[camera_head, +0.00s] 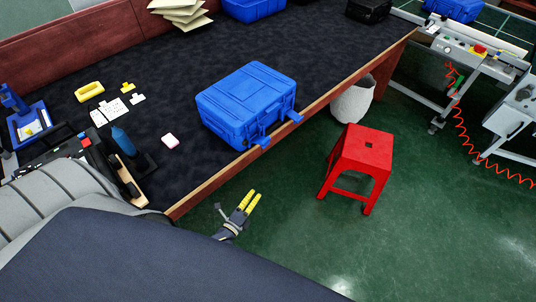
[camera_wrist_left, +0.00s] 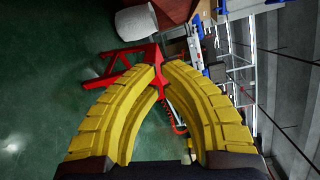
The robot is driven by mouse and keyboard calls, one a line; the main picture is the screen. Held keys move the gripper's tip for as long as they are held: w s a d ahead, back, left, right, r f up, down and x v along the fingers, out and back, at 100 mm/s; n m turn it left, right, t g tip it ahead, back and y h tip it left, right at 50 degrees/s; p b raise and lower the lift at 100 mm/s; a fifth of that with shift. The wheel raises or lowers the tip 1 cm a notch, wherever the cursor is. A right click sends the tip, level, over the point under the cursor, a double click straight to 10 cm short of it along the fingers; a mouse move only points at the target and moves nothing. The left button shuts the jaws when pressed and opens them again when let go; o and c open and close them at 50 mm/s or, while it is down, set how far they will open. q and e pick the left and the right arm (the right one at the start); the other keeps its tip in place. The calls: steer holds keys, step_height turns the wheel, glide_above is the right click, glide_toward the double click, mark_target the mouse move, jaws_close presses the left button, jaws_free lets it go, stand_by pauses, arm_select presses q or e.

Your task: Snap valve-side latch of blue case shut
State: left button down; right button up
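The blue case (camera_head: 250,98) stands closed-lidded near the front wooden edge of the dark bench. Two blue latches stick out from its front side, past the bench edge: the nearer-left latch (camera_head: 262,143) and the right latch (camera_head: 294,117). Both look swung out. The valve is too small to tell, so I cannot say which latch is beside it. My left gripper (camera_head: 254,196) hangs off the bench, below and apart from the case. Its yellow fingers also show in the left wrist view (camera_wrist_left: 161,68), with tips almost together and nothing held. My right gripper is not in view.
A red stool (camera_head: 362,160) and a whitish bin (camera_head: 352,102) stand on the green floor to the right. More blue cases (camera_head: 250,8) are at the back. Bench around the case is clear.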

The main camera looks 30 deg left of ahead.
mark_target(260, 141)
arm_select(q)
steer(key=shift+w+d+r+m+t+h, duration=0.75)
steer(key=shift+r+m+t, duration=0.85)
steer(key=shift+r+m, duration=3.35)
steer(key=w+a+r, duration=0.1)
steer(key=w+r, duration=0.4)
steer(key=w, duration=0.4)
steer(key=shift+w+a, duration=0.15)
steer(key=shift+w, duration=0.25)
